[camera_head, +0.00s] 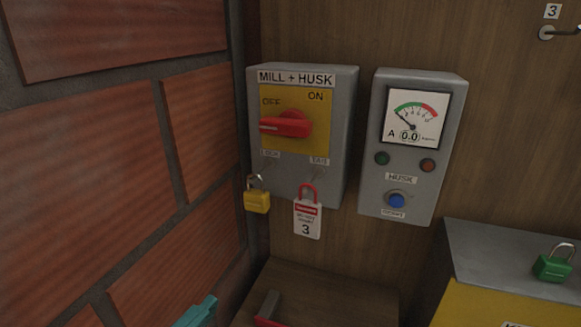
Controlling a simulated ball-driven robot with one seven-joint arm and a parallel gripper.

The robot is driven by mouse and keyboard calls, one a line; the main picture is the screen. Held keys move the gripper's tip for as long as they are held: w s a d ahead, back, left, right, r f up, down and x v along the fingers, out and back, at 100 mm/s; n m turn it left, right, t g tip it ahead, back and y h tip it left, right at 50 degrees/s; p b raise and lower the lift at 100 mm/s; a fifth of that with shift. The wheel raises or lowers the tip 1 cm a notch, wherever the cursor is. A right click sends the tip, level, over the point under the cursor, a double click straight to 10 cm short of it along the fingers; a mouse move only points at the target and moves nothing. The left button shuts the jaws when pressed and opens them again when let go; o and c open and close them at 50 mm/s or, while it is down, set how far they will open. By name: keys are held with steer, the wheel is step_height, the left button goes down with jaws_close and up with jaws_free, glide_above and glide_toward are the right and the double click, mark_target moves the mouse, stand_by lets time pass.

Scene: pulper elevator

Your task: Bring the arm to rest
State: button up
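No part that I can surely call my gripper or arm shows in the head view. A teal piece (196,312) and a grey bar with a red part (268,310) poke in at the bottom edge, cut off by the frame. I cannot tell what either belongs to. The grey MILL + HUSK switch box (343,150) has its red handle (287,124) lying level, toward OFF. A yellow padlock (257,201) hangs under the LOCK label. A red and white tag (307,219) marked 3 hangs under the TAG label. Nothing visible touches them.
To the right, a grey HUSK panel (430,198) has a meter (411,118) reading 0.0 and a blue button (396,200). A green padlock (552,266) sits on a grey-topped yellow box (480,250). A brick wall (90,180) closes the left. A wooden surface (335,290) lies below.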

steer(key=w+d+f+m+g, duration=0.25)
steer(key=d+f+m, duration=0.45)
steer(key=d+f, duration=0.45)
steer(key=w+d+f+m+g, duration=0.2)
steer(key=d+f+m+g, duration=0.2)
steer(key=d+f+m, duration=0.6)
steer(key=s+d+f+m+g+y, duration=0.1)
steer(key=s+d+f+m+g, duration=0.1)
steer(key=s+d+f+m, duration=0.3)
steer(key=s+d+f+m+g+y, duration=0.2)
steer(key=s+d+f+m, duration=0.3)
steer(key=s+f+m, duration=0.4)
steer(key=s+f+g, duration=0.1)
steer(key=s+f, duration=0.2)
steer(key=shift+s+d+f+g, duration=0.25)
steer(key=shift+s+f+g, duration=0.1)
steer(key=shift+s, duration=0.05)
